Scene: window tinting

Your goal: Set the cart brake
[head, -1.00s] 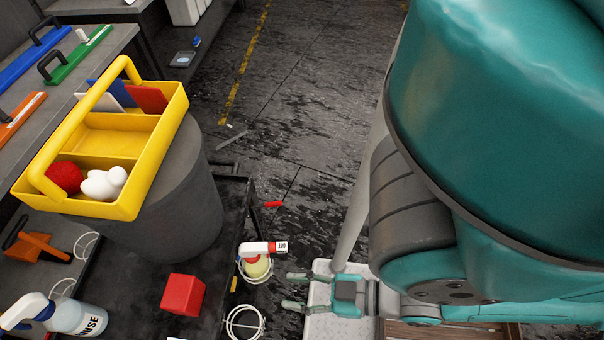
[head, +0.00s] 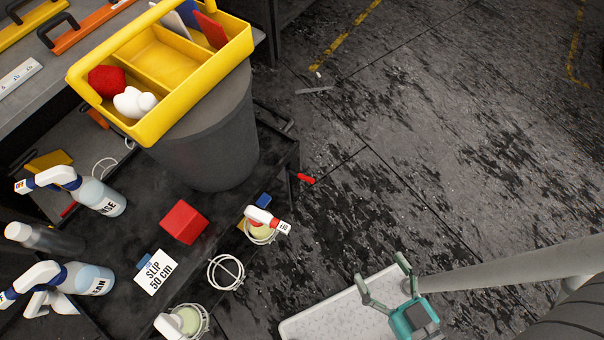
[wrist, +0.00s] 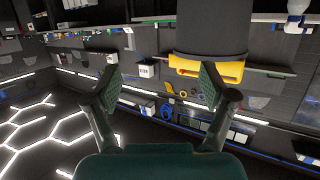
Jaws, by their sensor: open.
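The dark cart (head: 240,195) stands at the left of the head view with its near side edge along the open floor. A small red lever (head: 305,178) sticks out low beside that edge, over the floor; it looks like the brake pedal, but its set position cannot be told. My gripper (head: 381,270) is open and empty, to the right of and nearer the camera than the red lever, not touching it. In the wrist view my open gripper's fingers (wrist: 160,72) have nothing between them, and I cannot make out the lever there.
A grey bin (head: 215,135) on the cart carries a yellow caddy (head: 190,95). A red block (head: 184,222), a slip card (head: 156,272) and several spray bottles (head: 90,278) are on the cart. A white spray bottle (head: 262,222) hangs at its edge.

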